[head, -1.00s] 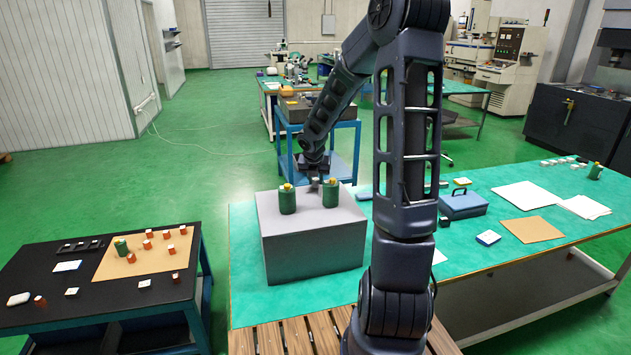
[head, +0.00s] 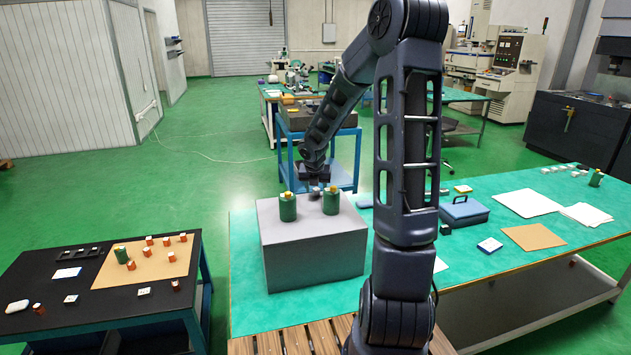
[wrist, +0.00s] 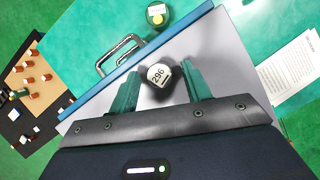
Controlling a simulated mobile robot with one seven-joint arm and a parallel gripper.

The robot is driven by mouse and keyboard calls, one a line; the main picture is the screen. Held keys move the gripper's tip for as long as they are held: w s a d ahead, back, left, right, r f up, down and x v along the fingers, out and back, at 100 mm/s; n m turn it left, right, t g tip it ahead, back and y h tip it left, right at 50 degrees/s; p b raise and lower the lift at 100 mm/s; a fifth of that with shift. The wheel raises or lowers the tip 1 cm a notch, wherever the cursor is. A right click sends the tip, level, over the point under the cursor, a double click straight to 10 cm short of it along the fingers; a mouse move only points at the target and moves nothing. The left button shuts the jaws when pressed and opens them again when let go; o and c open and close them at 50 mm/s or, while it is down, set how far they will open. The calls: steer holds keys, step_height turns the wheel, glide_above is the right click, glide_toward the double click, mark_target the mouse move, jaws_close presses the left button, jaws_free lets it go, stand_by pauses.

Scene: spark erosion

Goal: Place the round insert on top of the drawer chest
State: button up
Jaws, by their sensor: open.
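The grey drawer chest (head: 313,258) stands on the teal table. The round insert (wrist: 158,75), dark with a white face marked 296, shows upright between my teal fingers in the wrist view. Its base appears to be over the chest's grey top; contact is hard to judge. In the head view it is a small grey shape (head: 314,191) under my gripper (head: 314,181). My gripper is open, with a finger on each side of the insert (wrist: 163,65). In the wrist view the chest has a blue edge (wrist: 102,87) with a metal handle.
A blue case (head: 463,212) and papers (head: 527,203) lie right on the table. A black table (head: 35,272) with several orange pieces is at left.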

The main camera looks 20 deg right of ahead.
steer(key=v, duration=1.1)
steer(key=s+r+m, duration=0.3)
steer(key=s+m, duration=0.7)
steer(key=s+d+r+m+y, duration=0.1)
steer(key=s+r+m, duration=0.2)
steer(key=s+m, duration=0.7)
steer(key=s+d+r+m, duration=0.1)
steer(key=s+r+m, duration=0.2)
steer(key=s+m, duration=0.7)
steer(key=shift+s+d+m+t+y, duration=0.3)
steer(key=shift+s+m+y, duration=0.1)
steer(key=shift+m, duration=0.4)
